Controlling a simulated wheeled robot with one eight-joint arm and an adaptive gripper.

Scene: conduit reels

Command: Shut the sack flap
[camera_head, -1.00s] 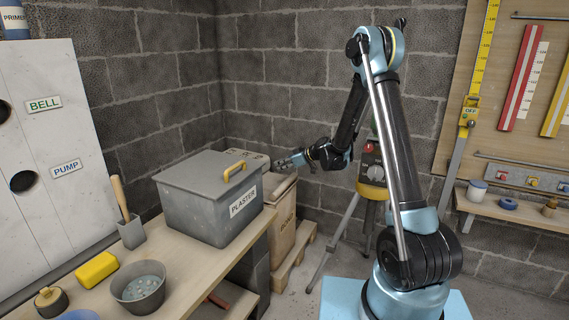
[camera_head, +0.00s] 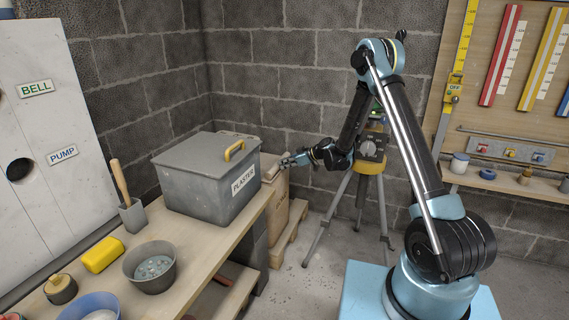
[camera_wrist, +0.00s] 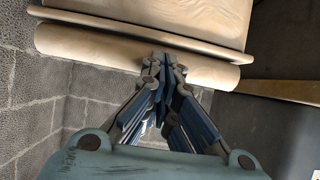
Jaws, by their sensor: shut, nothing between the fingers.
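The tan sack (camera_head: 282,206) stands behind the grey plaster box, which hides much of it. Its top flap (camera_head: 270,168) shows only as a small strip beside the box, so its angle is hard to tell. My gripper (camera_head: 286,162) is at the sack's top, on its right side. In the wrist view the sack (camera_wrist: 190,14) fills the top, with a rounded roll-like edge (camera_wrist: 95,48) across it. My gripper (camera_wrist: 164,62) has its fingertips together and empty, at or very near that roll; contact cannot be told.
The lidded plaster box (camera_head: 205,185) with a yellow handle stands on the workbench (camera_head: 190,262), left of my gripper. A wooden pallet (camera_head: 288,245) lies under the sack. A yellow tripod instrument (camera_head: 370,160) stands close on the right. Block walls close the corner behind.

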